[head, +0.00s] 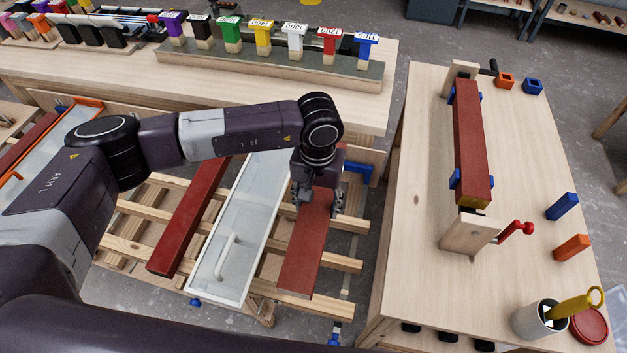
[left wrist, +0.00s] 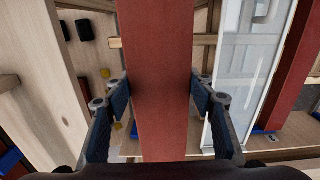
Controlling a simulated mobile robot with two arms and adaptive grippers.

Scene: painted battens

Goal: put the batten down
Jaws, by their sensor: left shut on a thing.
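My left gripper (head: 318,200) is shut on a red batten (head: 305,255), with one finger on each side. In the left wrist view the same batten (left wrist: 157,60) runs lengthwise between the fingers (left wrist: 159,95). It lies over the right part of a slatted wooden rack (head: 130,212); whether it touches the slats, I cannot tell. A second red batten (head: 192,215) lies on the rack further left. A pale glazed panel with a white handle (head: 240,225) lies between the two battens. My right gripper is not in view.
The right bench (head: 420,200) carries a red batten (head: 470,135) held between wooden end supports, a red crank (head: 515,230), coloured blocks and a cup (head: 538,318). The back bench (head: 120,75) holds a row of coloured, wood-ended brushes or blocks (head: 263,35).

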